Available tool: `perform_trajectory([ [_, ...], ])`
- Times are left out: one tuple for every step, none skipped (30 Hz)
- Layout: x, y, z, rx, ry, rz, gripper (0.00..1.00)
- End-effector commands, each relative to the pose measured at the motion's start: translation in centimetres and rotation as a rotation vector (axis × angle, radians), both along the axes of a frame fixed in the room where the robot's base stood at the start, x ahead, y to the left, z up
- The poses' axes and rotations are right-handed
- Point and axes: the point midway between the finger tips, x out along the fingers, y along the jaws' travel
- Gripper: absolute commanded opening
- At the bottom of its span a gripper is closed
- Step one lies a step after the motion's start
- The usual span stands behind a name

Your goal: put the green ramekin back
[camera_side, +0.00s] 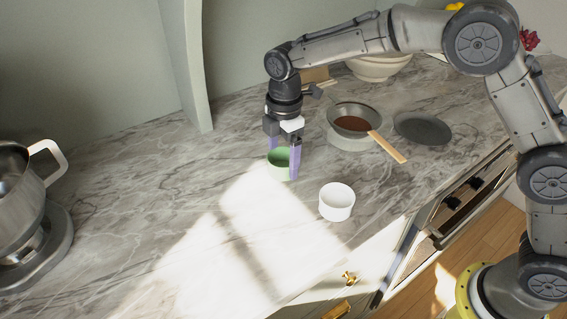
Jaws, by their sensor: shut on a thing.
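The green ramekin (281,170) is on or just above the marble counter, near the middle of the view; I cannot tell whether it touches the surface. My gripper (283,165) points down over it, with its purple fingers shut on the ramekin. The ramekin looks upright. The near finger hides part of its right side.
A white ramekin (336,203) stands close by to the lower right. A pot with brown contents (337,137) and a wooden handle, and a dark round plate (422,128), lie to the right. A metal mixer (28,215) stands far left. The sunlit counter (225,235) in front is clear.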

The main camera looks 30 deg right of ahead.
Motion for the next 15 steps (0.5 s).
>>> perform_trajectory([
  [-0.1,0.0,-0.9,-0.001,0.003,0.000,0.20],
  [-0.1,0.0,-1.2,-0.001,0.002,0.000,0.20],
  [-0.1,0.0,-1.5,0.000,0.001,0.000,0.20],
  [0.0,0.0,-1.7,0.000,0.000,0.000,0.20],
  [0.0,0.0,-1.7,0.001,-0.002,0.000,0.20],
  [0.0,0.0,-1.7,0.001,-0.002,0.000,0.20],
  [0.0,0.0,-1.7,0.001,-0.003,0.000,0.20],
  [0.0,0.0,-1.7,0.001,-0.002,0.000,0.20],
  [0.0,0.0,-1.7,0.001,-0.002,0.000,0.20],
  [0.0,0.0,-1.7,0.001,-0.002,0.000,0.20],
  [0.0,0.0,-1.7,0.001,-0.002,0.000,0.20],
  [0.0,0.0,-1.8,0.001,-0.001,0.000,0.20],
  [0.0,0.0,-1.8,0.001,-0.001,0.000,0.20],
  [0.0,0.0,-1.9,0.000,-0.001,0.000,0.20],
  [0.0,0.0,-2.0,0.000,-0.001,0.000,0.20],
])
